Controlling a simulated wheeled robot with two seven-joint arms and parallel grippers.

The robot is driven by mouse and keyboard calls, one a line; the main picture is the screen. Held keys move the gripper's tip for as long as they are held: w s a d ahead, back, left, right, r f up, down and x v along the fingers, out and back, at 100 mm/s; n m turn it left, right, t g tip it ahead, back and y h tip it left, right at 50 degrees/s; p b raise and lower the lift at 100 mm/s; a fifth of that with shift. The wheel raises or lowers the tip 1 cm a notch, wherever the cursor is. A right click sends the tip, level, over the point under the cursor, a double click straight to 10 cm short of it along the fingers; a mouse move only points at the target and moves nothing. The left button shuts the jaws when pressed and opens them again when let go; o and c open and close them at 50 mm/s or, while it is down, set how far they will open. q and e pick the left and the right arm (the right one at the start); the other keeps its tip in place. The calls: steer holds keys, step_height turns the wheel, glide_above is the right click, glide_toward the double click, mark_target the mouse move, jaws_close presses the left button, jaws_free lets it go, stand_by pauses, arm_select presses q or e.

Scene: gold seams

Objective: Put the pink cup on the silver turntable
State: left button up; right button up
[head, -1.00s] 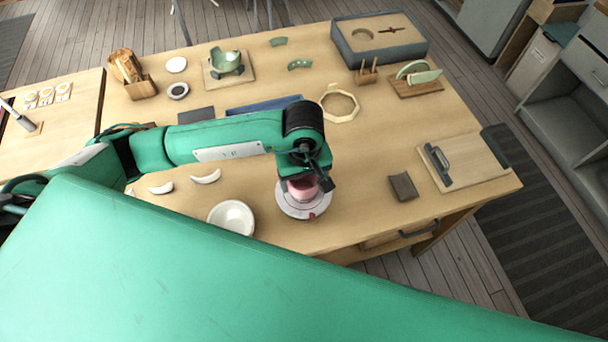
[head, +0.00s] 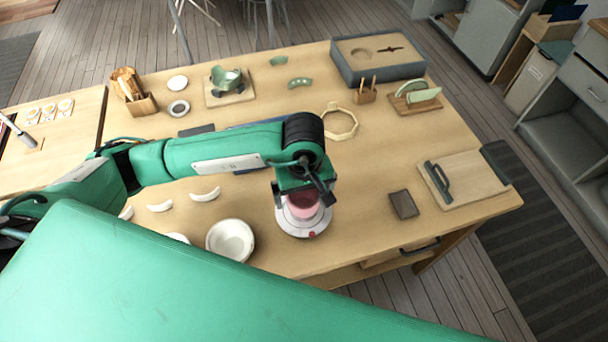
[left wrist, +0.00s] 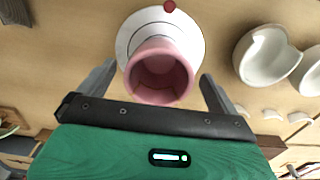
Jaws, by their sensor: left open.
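The pink cup (head: 304,207) stands upright on the silver turntable (head: 312,228) near the table's front edge. In the left wrist view the pink cup (left wrist: 160,76) shows its open mouth, with the round turntable (left wrist: 191,22) behind its base. My left gripper (head: 303,196) is above and around the cup in the head view. In the left wrist view its two fingers (left wrist: 158,88) are spread, one on each side of the cup, with gaps between. My right gripper is not in view.
A white bowl (head: 230,240) stands close left of the turntable, with white shards (head: 205,194) behind it. A dark block (head: 404,204) and a board with dark handles (head: 466,178) lie to the right. A wooden ring frame (head: 340,123) lies behind.

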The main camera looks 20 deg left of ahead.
arm_select(q)
step_height(320, 180, up, 10)
steer(key=b, duration=0.2)
steer(key=shift+r, duration=0.25)
steer(key=shift+f, duration=0.1)
stand_by(0.3)
